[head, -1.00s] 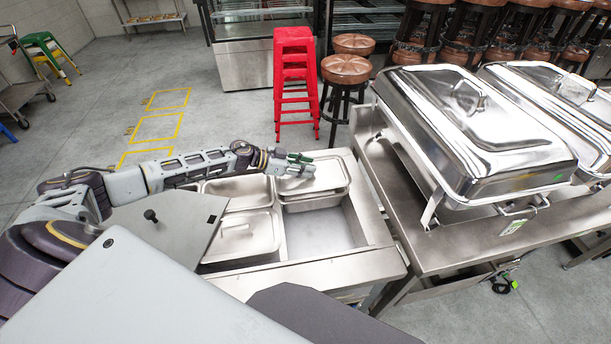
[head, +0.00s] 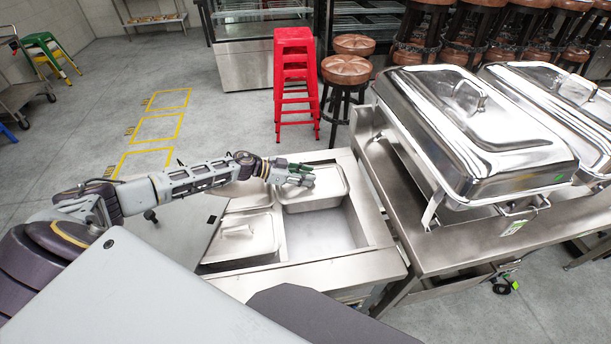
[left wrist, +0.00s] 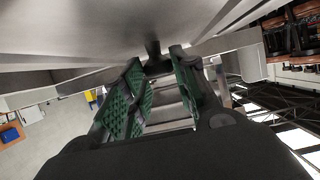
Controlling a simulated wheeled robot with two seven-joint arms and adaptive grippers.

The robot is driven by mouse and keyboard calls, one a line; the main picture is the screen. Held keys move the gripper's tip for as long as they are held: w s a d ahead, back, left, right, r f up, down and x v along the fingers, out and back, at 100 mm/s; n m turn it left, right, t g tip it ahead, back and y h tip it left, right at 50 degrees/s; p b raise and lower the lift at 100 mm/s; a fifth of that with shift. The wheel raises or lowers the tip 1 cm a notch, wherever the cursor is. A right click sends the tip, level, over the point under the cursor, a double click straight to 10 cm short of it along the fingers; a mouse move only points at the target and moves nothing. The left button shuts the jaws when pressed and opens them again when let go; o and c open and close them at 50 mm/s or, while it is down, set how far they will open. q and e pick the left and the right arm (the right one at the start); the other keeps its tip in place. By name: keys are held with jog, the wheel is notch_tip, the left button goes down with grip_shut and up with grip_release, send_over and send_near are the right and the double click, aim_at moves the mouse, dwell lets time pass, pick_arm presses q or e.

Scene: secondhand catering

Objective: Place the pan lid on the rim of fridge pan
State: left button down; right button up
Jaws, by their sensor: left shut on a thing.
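My left gripper (head: 305,174) is over the back right of the steel counter well. It is shut on the handle of the pan lid (head: 328,183), a flat steel lid with rounded corners. In the left wrist view the green finger pads (left wrist: 155,95) sit either side of the dark handle, against the broad grey lid surface (left wrist: 110,22). The fridge pan (head: 312,203) is under the lid at the back right and mostly hidden. I cannot tell whether the lid touches its rim. My right gripper is out of view.
A lidded steel pan (head: 240,238) sits at the front left of the well, with another pan (head: 248,194) behind it. The front right compartment (head: 318,232) is empty. A chafing dish (head: 480,130) stands on the counter to the right. Red stools (head: 293,85) stand behind.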

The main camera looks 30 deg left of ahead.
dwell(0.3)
pick_arm(q)
jog(key=c, duration=1.1)
grip_release()
jog(key=shift+f, duration=0.1)
jog(key=shift+b+v, duration=0.45)
jog(key=shift+v, duration=5.55)
